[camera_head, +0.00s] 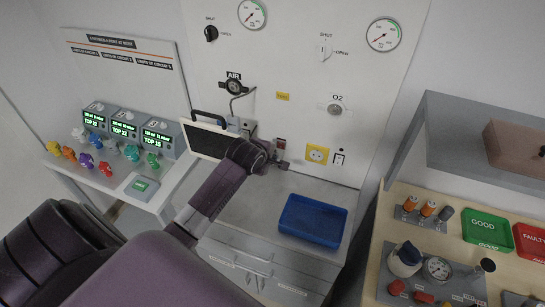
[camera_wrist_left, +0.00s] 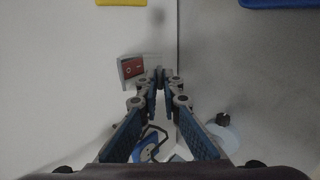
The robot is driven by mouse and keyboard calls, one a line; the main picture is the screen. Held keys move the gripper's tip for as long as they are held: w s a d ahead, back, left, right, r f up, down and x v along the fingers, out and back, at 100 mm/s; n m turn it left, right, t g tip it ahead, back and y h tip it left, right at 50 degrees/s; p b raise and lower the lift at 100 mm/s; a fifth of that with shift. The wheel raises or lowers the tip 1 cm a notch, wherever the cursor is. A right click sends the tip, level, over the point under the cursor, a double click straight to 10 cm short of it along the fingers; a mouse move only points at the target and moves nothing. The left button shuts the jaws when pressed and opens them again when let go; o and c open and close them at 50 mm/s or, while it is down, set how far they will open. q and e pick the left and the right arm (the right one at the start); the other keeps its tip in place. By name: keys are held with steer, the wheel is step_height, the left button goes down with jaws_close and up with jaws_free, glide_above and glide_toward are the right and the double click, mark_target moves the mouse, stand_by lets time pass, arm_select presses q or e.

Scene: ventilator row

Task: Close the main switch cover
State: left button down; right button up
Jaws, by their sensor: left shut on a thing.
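The main switch, a red rocker in a pale housing, is on the wall panel. It shows small in the head view (camera_head: 280,145) and closer in the wrist view (camera_wrist_left: 132,68). My left gripper (camera_head: 283,163) is at the wall just below the switch. In the wrist view its fingertips (camera_wrist_left: 158,77) come together at the right edge of the housing. They are shut on what looks like the edge of the switch cover, but the cover is thin and mostly hidden by the fingers. The red rocker face shows uncovered. My right gripper is not in view.
A blue tray (camera_head: 313,221) lies on the counter to the right below my gripper. A yellow socket (camera_head: 317,154) and a white switch (camera_head: 338,157) are right of the main switch. A dark-screened device (camera_head: 207,140) stands left of my wrist.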

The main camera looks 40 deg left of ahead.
arm_select(q)
steer(key=f+t+b, duration=0.1)
steer(key=t+b, duration=0.1)
steer(key=b, duration=0.3)
steer(key=w+f+t+y+b, duration=0.1)
steer(key=f+t+b, duration=0.1)
steer(key=b, duration=0.4)
steer(key=w+f+t+y+b, duration=0.1)
steer(key=f+t+b, duration=0.1)
steer(key=t+b, duration=0.2)
steer(key=shift+w+a+f+b, duration=0.15)
steer(key=shift+a+b, duration=0.15)
steer(key=shift+b, duration=0.45)
steer(key=shift+w+r+t+b, duration=0.2)
steer(key=shift+t+b, duration=0.4)
steer(key=shift+b, duration=0.2)
steer(key=c, duration=2.1)
jaws_free()
steer(key=shift+r, duration=0.1)
steer(key=v, duration=1.2)
